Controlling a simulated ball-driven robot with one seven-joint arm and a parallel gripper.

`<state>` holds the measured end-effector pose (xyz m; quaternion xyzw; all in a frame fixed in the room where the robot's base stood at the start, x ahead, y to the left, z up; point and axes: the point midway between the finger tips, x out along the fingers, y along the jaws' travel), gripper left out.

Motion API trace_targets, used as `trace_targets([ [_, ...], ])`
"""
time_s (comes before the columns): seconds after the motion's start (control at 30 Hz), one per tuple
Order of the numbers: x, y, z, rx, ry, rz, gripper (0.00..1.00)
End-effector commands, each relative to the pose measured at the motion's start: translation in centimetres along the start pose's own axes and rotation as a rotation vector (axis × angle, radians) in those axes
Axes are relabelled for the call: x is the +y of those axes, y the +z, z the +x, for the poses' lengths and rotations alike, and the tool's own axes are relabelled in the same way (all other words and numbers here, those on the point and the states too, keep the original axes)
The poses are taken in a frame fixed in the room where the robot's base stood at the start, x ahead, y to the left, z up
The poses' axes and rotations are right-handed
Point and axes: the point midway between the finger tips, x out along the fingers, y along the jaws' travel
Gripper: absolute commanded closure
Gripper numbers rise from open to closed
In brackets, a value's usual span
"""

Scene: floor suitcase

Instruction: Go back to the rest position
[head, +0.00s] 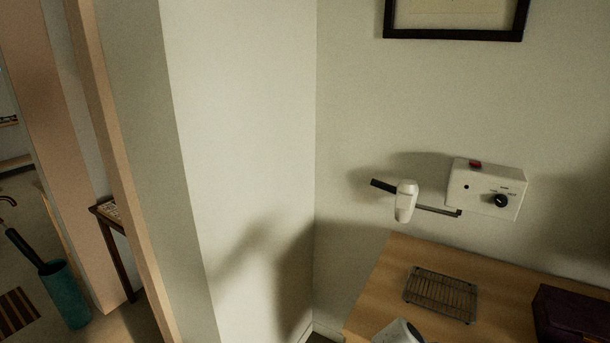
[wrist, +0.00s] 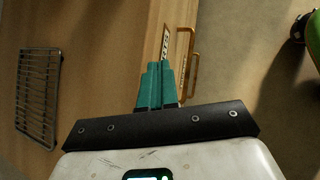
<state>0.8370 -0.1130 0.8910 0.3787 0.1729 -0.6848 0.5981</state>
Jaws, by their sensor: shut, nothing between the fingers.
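My gripper (wrist: 160,85) shows in the wrist view with its two teal fingers together, shut and empty. It is over a wooden tabletop (wrist: 95,60), near the edge of the wood. A small patterned tag or strip (wrist: 165,42) shows just beyond the fingertips; I cannot tell what it belongs to. In the head view, the fingers are not visible. A white rounded part at the bottom edge looks like a piece of my arm, mostly cut off.
A wire rack (head: 441,294) and dark purple box (head: 572,318) rest on the table. A white control box (head: 487,188) with a bar and white piece (head: 406,201) is on the wall above. A brass handle (wrist: 191,62) is at the wood's edge. A teal stand (head: 66,295) is far left.

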Motion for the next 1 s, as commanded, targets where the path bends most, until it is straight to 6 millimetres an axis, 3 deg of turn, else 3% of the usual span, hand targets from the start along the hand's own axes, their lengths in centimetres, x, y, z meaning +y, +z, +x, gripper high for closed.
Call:
trace_targets([
  [0.17, -6.2, -1.7, 1.8, 0.149, -0.077, 0.204, 1.0],
  [0.3, -12.8, -2.2, 2.9, 0.285, -0.187, 0.45, 1.0],
  [0.47, -19.9, -1.1, 3.0, 0.402, -0.331, 0.746, 1.0],
  [0.6, -25.2, 1.1, 2.2, 0.468, -0.455, 0.986, 1.0],
  [0.8, -29.6, 4.1, 0.5, 0.512, -0.573, 1.213, 1.0],
  [1.0, -30.7, 5.0, -0.2, 0.521, -0.607, 1.279, 1.0],
])
